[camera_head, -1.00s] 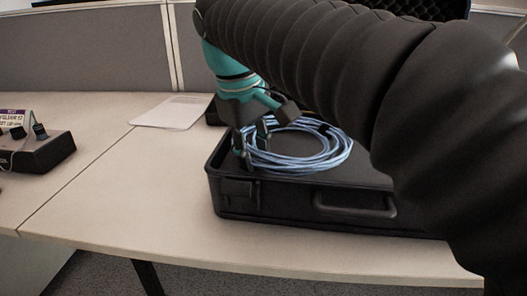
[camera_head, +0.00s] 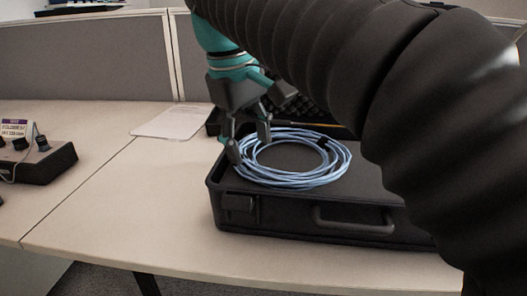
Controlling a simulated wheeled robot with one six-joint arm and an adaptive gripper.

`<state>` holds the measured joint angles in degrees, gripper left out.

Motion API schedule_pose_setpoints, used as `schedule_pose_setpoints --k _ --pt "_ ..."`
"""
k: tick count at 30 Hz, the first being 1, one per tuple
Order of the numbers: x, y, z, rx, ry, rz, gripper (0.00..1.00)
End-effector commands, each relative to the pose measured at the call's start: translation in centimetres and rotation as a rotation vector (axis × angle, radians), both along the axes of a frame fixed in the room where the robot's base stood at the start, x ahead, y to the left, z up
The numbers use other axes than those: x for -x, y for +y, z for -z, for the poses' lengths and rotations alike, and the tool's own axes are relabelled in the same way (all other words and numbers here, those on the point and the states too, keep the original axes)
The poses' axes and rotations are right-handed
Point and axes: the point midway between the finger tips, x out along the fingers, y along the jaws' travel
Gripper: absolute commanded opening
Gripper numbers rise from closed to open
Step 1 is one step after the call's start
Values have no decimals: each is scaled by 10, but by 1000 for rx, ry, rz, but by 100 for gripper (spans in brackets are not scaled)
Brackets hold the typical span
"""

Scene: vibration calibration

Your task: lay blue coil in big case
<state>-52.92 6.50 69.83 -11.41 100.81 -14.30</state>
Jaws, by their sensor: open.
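The blue coil (camera_head: 318,180) is a ring of looped light-blue cable with a dark tie at its upper right. It lies in the big black case (camera_head: 285,222), at the left part of the case's inside. My gripper (camera_head: 250,150) is open above the coil's left side, its fingers pointing down and apart. One fingertip is by the coil's left edge, and I cannot tell whether it touches. My arm hides the right part of the case.
A black device with knobs (camera_head: 40,162) and a small label card stands at the left. A white sheet (camera_head: 172,122) lies behind on the desk (camera_head: 120,205). Grey partitions (camera_head: 110,62) close off the back.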

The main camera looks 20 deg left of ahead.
Motion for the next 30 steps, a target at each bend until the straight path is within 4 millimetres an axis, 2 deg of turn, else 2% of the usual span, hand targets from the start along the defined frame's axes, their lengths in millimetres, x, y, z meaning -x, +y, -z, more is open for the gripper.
schedule_pose_setpoints --k 1,3,11,25,28,30 --pt "2 2 -14 -1 0 0 58" --pt "4 3 -27 -1 0 0 58" --pt "10 5 -57 0 0 0 58" --pt "11 4 -61 0 0 3 58" --pt "6 -8 -60 -11 -4 28 58" --pt "-1 -25 -56 -28 -11 65 58"
